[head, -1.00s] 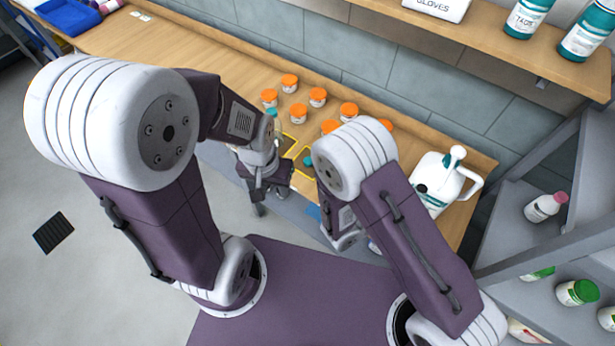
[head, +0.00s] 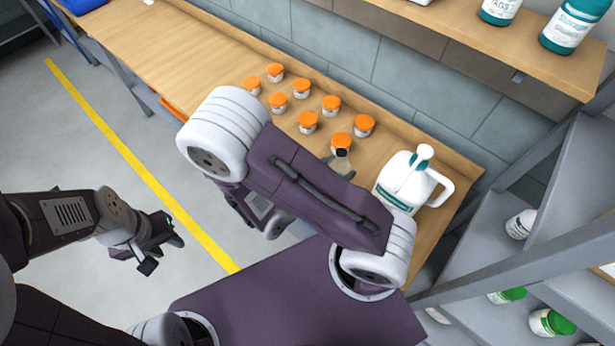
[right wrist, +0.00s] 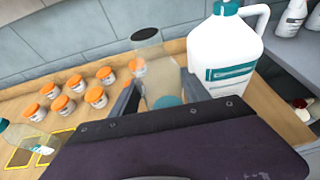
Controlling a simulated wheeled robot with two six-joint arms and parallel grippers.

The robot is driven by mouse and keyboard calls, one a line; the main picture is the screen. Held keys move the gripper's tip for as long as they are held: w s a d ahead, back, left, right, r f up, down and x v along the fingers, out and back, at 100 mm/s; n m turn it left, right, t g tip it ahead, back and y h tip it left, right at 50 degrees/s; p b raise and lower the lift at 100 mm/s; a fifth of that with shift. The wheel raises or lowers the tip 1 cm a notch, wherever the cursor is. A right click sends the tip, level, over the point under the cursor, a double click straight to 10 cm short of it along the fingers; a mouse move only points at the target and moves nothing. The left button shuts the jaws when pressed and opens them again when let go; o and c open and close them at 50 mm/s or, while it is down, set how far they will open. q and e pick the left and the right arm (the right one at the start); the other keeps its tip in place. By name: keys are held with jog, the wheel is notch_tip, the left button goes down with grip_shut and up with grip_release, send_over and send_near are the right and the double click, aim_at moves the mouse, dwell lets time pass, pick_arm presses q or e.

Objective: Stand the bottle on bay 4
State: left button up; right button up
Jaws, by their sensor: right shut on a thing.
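My right gripper (right wrist: 160,92) is shut on a clear bottle (right wrist: 156,68) above the bench. The bottle has a dark round end at the top of the picture and a teal part low between the fingers. In the head view the held bottle (head: 341,158) shows beside my right arm, which hides most of that gripper. Yellow-outlined bays (right wrist: 20,158) show at the lower left of the right wrist view; their numbers are not readable. A second clear bottle (right wrist: 27,138) with teal ends is by them. My left gripper (head: 160,250) is open and empty over the floor.
Several orange-lidded jars (head: 307,122) stand along the bench (head: 190,60). A large white jug (head: 405,180) stands just right of the held bottle. A wall shelf (head: 480,40) overhangs the back; grey shelving (head: 480,235) is at the right.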

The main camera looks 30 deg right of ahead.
jog(key=w+f+b, duration=0.1)
jog(key=f+b, duration=0.1)
jog(key=b, duration=0.3)
jog(key=shift+w+a+f, duration=0.1)
jog(key=shift+w+f, duration=0.05)
jog(key=shift+w, duration=0.25)
jog(key=w+f+p, duration=0.1)
jog(key=w+f, duration=0.7)
jog(key=w, duration=0.1)
jog(key=shift+w+a+f+p, duration=0.35)
jog(key=shift+w, duration=0.05)
jog(key=shift+f, duration=0.1)
jog(key=shift+s+f, duration=0.1)
jog(key=shift+f, duration=0.05)
jog(key=o, duration=1.5)
